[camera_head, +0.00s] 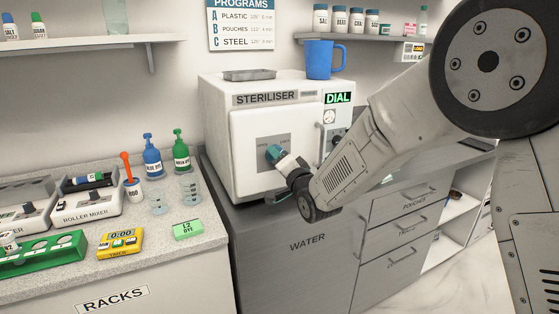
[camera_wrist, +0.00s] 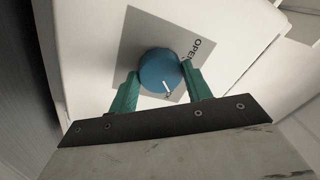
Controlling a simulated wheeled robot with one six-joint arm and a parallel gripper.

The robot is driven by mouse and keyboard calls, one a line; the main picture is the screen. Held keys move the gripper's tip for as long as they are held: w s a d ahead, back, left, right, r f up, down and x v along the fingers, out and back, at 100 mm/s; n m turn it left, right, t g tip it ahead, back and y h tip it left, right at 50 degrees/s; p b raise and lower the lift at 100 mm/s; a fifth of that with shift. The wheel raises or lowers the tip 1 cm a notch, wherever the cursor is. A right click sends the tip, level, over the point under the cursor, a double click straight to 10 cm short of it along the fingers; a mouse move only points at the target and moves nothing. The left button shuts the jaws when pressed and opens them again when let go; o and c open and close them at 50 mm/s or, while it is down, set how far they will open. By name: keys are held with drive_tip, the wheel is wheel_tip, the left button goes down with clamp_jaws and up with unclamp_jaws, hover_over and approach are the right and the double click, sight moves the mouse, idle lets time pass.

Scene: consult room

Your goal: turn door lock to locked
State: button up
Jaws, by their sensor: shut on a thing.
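The door lock is a round blue knob (camera_wrist: 158,66) on a grey plate (camera_wrist: 137,28). Its white pointer mark faces down and slightly right in the wrist view, away from the printed OPEN at upper right. My gripper (camera_wrist: 161,72) has its two green fingers on either side of the knob and is shut on it. In the head view my gripper (camera_head: 279,156) reaches the plate from the right.
A blue mug (camera_head: 319,60) and a metal tray (camera_head: 249,75) stand on top of the steriliser. The steriliser's door handle (camera_head: 322,142) lies right of the plate, close to my arm. Bottles, beakers, mixers and a yellow timer (camera_head: 120,241) crowd the left counter.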

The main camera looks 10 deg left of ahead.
idle(0.3)
drive_tip(key=o, duration=1)
drive_tip(key=v, duration=0.7)
drive_tip(key=shift+s+d, duration=0.2)
drive_tip(key=shift+s, duration=0.15)
